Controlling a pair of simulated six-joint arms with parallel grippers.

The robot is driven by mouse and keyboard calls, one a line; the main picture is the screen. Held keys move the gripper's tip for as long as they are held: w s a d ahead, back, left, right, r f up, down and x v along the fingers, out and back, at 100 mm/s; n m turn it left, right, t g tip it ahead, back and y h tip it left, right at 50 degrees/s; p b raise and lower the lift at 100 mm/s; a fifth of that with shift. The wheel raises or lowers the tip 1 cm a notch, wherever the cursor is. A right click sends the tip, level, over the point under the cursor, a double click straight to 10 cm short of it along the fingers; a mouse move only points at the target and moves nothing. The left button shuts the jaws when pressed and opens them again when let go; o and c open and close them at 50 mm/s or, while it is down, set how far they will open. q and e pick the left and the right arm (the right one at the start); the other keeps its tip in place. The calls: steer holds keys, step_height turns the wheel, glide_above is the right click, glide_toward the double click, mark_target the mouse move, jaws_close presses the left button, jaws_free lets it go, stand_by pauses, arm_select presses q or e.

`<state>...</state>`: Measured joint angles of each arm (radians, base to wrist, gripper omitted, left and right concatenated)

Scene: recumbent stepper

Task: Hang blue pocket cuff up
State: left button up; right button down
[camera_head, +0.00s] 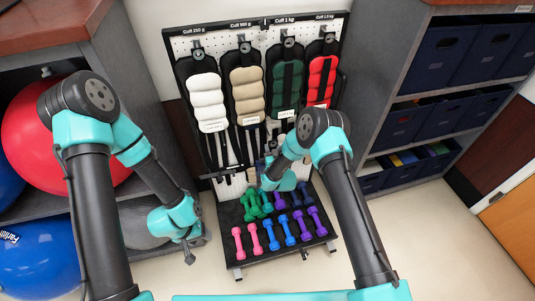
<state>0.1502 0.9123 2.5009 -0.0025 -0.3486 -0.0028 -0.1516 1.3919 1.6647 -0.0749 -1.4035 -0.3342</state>
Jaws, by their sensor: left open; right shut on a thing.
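The rack (345,45) holds a row of hanging weight cuffs. From left to right they are a white cuff (207,100), a beige cuff (247,92), a green cuff (286,85) and a red cuff (321,80). My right gripper (268,180) is low in front of the rack, below the beige and green cuffs, mostly hidden by its own wrist. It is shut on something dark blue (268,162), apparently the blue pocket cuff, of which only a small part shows. My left gripper (189,254) is open and empty, left of the dumbbell stand.
Pink, blue, purple and green dumbbells (272,234) lie on the black stand (236,263) below the rack. A shelf with a red ball (30,135) and blue balls is on the left. A shelf with dark blue bins (440,58) is on the right. Floor at right is clear.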

steer(key=shift+v, duration=1.95)
